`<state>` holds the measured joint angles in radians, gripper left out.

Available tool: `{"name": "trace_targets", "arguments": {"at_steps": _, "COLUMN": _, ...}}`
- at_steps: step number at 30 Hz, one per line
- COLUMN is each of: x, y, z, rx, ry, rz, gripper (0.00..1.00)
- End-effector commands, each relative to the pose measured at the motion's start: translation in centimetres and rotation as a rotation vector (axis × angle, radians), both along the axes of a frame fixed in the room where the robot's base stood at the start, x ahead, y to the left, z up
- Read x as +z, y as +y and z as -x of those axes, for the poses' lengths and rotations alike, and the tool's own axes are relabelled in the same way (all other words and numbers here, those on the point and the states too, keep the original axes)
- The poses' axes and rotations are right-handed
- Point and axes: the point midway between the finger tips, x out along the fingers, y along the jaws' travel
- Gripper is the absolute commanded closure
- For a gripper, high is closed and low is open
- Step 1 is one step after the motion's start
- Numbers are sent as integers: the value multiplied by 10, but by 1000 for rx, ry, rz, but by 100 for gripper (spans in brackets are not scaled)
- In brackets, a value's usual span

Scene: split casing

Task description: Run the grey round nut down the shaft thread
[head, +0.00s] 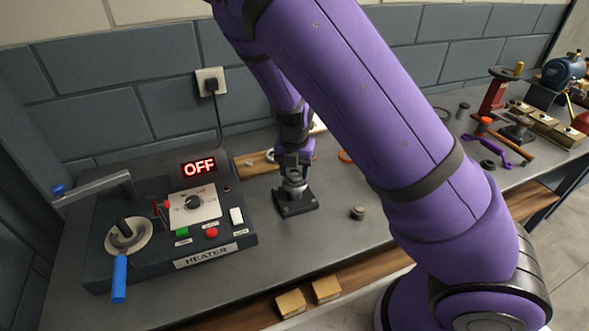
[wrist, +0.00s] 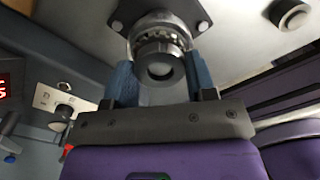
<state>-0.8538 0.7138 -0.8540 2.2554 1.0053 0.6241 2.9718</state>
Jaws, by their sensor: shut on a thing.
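A dark square base plate (head: 297,207) stands on the bench in the head view, with a light metal housing (head: 293,190) on it. My gripper (head: 294,172) is above it, pointing down. In the wrist view, my gripper (wrist: 160,78) has its two blue-grey fingers on either side of the grey round nut (wrist: 160,40), which has a notched rim, and is shut on it. The round end of the shaft (wrist: 160,69) shows in the middle of the nut. The thread is hidden, and I cannot tell how high the nut sits on it.
A heater box (head: 170,215) with its display reading OFF stands to the left, with a blue-handled lever (head: 119,278). A small dark round part (head: 357,213) lies to the right of the base plate. Wooden blocks (head: 291,303) are at the front edge. Tools and a vise crowd the far right.

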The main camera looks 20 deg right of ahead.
Motion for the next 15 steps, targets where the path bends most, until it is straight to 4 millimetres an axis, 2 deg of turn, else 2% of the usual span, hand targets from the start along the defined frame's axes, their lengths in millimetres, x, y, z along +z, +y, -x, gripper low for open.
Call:
{"name": "trace_targets", "arguments": {"at_steps": 6, "x": -2, "y": 0, "z": 0, "rx": -130, "ry": 3, "rz": 5, "gripper": 76}}
{"name": "trace_targets", "arguments": {"at_steps": 14, "x": 0, "y": 0, "z": 0, "rx": -170, "ry": -1, "rz": -1, "gripper": 76}}
{"name": "trace_targets", "arguments": {"at_steps": 15, "x": 0, "y": 0, "z": 0, "rx": -170, "ry": -1, "rz": -1, "gripper": 40}}
